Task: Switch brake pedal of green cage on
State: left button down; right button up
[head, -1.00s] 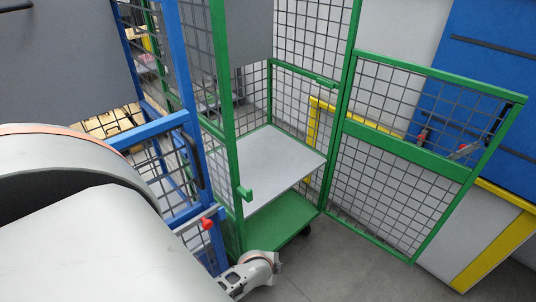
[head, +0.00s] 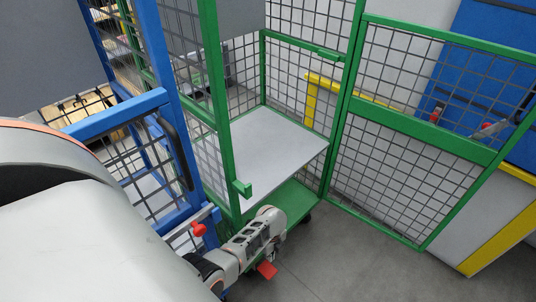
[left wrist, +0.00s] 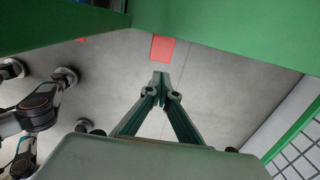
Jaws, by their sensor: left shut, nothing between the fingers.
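The green cage (head: 218,120) stands in the middle of the head view, with a grey shelf (head: 283,155) above a green base (head: 297,203). A red pedal (head: 266,270) shows low at its front, just below my left forearm and wrist. In the left wrist view the red pedal (left wrist: 162,48) lies beyond the fingertips, at the edge of a green beam (left wrist: 225,30). My left gripper (left wrist: 160,85) is shut and empty, pointing toward the pedal; a gap appears between them. Its fingertips are hard to make out in the head view. My right gripper is not in view.
The green cage's mesh door (head: 425,140) stands open to the right. A blue cage (head: 165,110) with a red-knobbed latch (head: 198,230) stands close on the left. Grey floor (head: 345,255) is free in front. A yellow-edged panel (head: 500,235) stands at right.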

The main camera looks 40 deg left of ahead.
pick_arm(q)
jog(key=shift+d, duration=0.1)
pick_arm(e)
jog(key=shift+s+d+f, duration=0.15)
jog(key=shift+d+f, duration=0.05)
pick_arm(q)
jog(key=b, duration=0.5)
send_over(271, 272)
jog(key=s, duration=0.2)
jog(key=f, duration=0.8)
jog(key=shift+w+f, duration=0.2)
jog(key=shift+f, duration=0.05)
notch_tip(271, 272, down, 5)
jog(key=b, duration=0.3)
jog(key=shift+w, duration=0.15)
jog(key=shift+w+f, duration=0.25)
jog(key=shift+f, duration=0.05)
jog(key=shift+w, duration=0.25)
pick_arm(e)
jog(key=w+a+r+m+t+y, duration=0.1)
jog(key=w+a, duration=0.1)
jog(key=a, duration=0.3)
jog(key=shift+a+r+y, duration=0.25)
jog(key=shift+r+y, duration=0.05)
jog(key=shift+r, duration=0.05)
pick_arm(q)
jog(key=shift+r, duration=0.1)
